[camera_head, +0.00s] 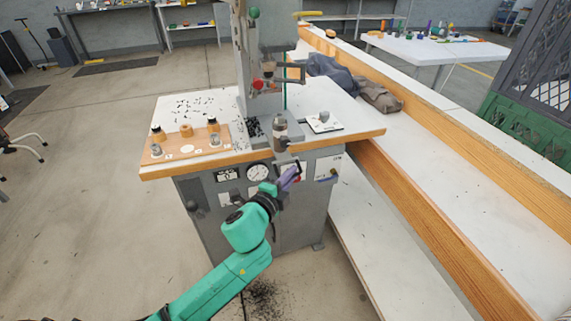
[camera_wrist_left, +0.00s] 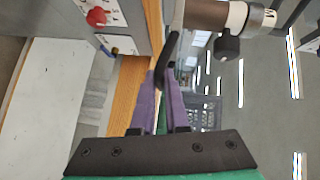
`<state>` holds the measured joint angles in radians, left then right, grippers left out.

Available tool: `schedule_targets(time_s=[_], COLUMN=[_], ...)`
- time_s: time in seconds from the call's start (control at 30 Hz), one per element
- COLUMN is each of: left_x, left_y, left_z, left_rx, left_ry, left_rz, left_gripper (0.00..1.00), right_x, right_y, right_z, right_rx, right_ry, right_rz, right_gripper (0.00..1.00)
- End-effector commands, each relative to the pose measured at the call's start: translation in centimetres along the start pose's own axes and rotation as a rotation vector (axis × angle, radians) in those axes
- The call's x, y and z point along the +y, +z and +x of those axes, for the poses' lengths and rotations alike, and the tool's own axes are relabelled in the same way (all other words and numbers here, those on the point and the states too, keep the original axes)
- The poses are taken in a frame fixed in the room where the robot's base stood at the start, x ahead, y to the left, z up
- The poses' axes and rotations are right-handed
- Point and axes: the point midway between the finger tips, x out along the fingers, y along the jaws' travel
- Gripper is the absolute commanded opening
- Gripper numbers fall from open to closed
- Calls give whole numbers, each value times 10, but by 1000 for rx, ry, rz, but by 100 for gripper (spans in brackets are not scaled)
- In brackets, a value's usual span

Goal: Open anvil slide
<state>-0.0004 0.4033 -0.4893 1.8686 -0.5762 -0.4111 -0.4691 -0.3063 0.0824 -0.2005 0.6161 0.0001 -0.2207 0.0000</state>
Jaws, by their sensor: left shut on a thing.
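My left gripper (camera_head: 292,174), with purple fingers, is at the front edge of the press table, just below the anvil. It is shut on a black handle, and its fingers also show in the left wrist view (camera_wrist_left: 161,82). The black handle (camera_wrist_left: 168,52) runs upward from between the fingertips in that view. The anvil (camera_head: 280,130) is an upright cylinder with a pale band on a grey block at the table's front edge. It also shows in the left wrist view (camera_wrist_left: 215,15). How the handle joins the slide is hard to see. My right gripper is not in view.
The press column (camera_head: 246,60) rises behind the anvil. A wooden tray with several fittings (camera_head: 187,145) lies to the left, and a white plate (camera_head: 324,123) to the right. A gauge (camera_head: 258,172) is on the front panel. A long wood-edged bench (camera_head: 440,150) stands right.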

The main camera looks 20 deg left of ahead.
Motion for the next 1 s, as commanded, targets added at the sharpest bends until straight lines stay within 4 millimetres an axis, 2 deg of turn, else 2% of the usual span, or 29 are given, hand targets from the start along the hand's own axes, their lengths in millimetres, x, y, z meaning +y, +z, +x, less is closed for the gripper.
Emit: schedule_targets(time_s=[0.3,0.33,0.4,0.8,0.87,1.0], left_x=[3,3,2,0,0,1], left_y=[-5,-5,-5,-4,-4,-4], left_z=[-3,-3,-2,-5,-9,-32], left_rx=[7,8,8,6,5,7], left_ry=[4,4,2,-4,-3,-1], left_rz=[-7,-7,-7,-3,-3,-3], left_gripper=[0,20,42,42,42,42], right_x=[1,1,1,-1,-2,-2], right_y=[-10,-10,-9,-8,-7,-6], right_z=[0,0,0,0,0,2], right_rx=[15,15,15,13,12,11], right_ry=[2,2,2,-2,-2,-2], right_rz=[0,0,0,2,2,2], right_gripper=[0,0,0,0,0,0])
